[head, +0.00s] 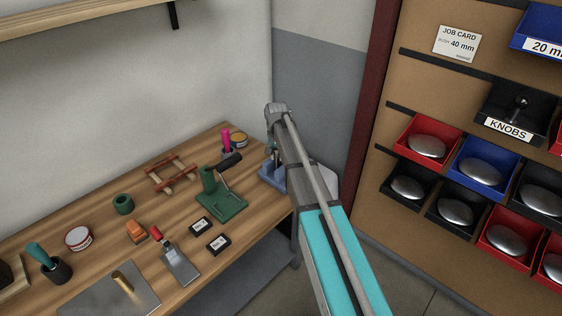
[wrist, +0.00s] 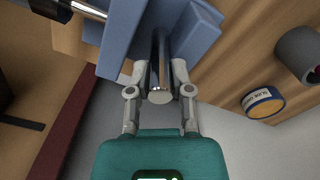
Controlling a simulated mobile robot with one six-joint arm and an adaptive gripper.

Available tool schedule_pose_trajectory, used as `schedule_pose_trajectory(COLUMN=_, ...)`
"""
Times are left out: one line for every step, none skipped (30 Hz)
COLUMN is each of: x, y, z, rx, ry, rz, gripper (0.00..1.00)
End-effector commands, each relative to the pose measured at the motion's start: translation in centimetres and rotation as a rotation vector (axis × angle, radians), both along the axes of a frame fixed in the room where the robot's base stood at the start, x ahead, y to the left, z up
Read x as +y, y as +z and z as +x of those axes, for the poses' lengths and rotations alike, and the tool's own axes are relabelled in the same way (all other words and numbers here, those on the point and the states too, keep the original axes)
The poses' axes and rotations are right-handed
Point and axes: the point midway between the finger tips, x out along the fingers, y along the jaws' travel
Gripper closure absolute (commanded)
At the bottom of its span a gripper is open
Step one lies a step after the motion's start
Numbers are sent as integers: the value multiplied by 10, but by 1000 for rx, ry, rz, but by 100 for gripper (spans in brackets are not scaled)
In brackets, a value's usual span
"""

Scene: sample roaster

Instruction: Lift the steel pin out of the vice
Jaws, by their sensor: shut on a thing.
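The steel pin (wrist: 161,55) is a shiny rod with a round end facing the wrist camera. It runs up the picture between the blue jaws of the vice (wrist: 192,38); how deep it sits is hidden. My gripper (wrist: 159,72) has one finger on each side of the pin near its free end and is shut on it. In the head view the blue vice (head: 270,174) stands at the bench's right end, partly hidden by my arm. The pin and my fingertips cannot be made out there.
The wooden bench (head: 100,215) carries a green tool stand (head: 222,203), a red rack (head: 170,172), a pink-handled tool (head: 226,138) and a yellow tin (head: 239,139) near the vice. Walls close off the bench's back and right. Bins (head: 425,140) hang on the right board.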

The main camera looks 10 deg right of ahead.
Motion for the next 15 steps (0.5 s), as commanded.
schedule_pose_trajectory(x=0, y=0, z=0, rx=0, ry=0, rz=1, gripper=100)
schedule_pose_trajectory(x=0, y=0, z=0, rx=0, ry=0, rz=1, gripper=100)
schedule_pose_trajectory(x=0, y=1, z=-1, rx=0, ry=0, rz=1, gripper=100)
schedule_pose_trajectory(x=-1, y=1, z=-1, rx=0, ry=0, rz=1, gripper=100)
schedule_pose_trajectory(x=-1, y=1, z=-2, rx=0, ry=0, rz=1, gripper=100)
schedule_pose_trajectory(x=-1, y=1, z=-2, rx=0, ry=0, rz=1, gripper=100)
schedule_pose_trajectory(x=-2, y=1, z=-3, rx=0, ry=0, rz=1, gripper=100)
schedule_pose_trajectory(x=-2, y=2, z=-3, rx=0, ry=0, rz=1, gripper=100)
schedule_pose_trajectory(x=-2, y=2, z=-4, rx=0, ry=0, rz=1, gripper=100)
schedule_pose_trajectory(x=-3, y=2, z=-4, rx=0, ry=0, rz=0, gripper=100)
schedule_pose_trajectory(x=-3, y=2, z=-4, rx=0, ry=0, rz=0, gripper=100)
schedule_pose_trajectory(x=-3, y=2, z=-5, rx=0, ry=0, rz=0, gripper=100)
schedule_pose_trajectory(x=-3, y=2, z=-5, rx=0, ry=0, rz=0, gripper=100)
schedule_pose_trajectory(x=-3, y=2, z=-5, rx=0, ry=0, rz=0, gripper=100)
schedule_pose_trajectory(x=-3, y=2, z=-5, rx=0, ry=0, rz=0, gripper=100)
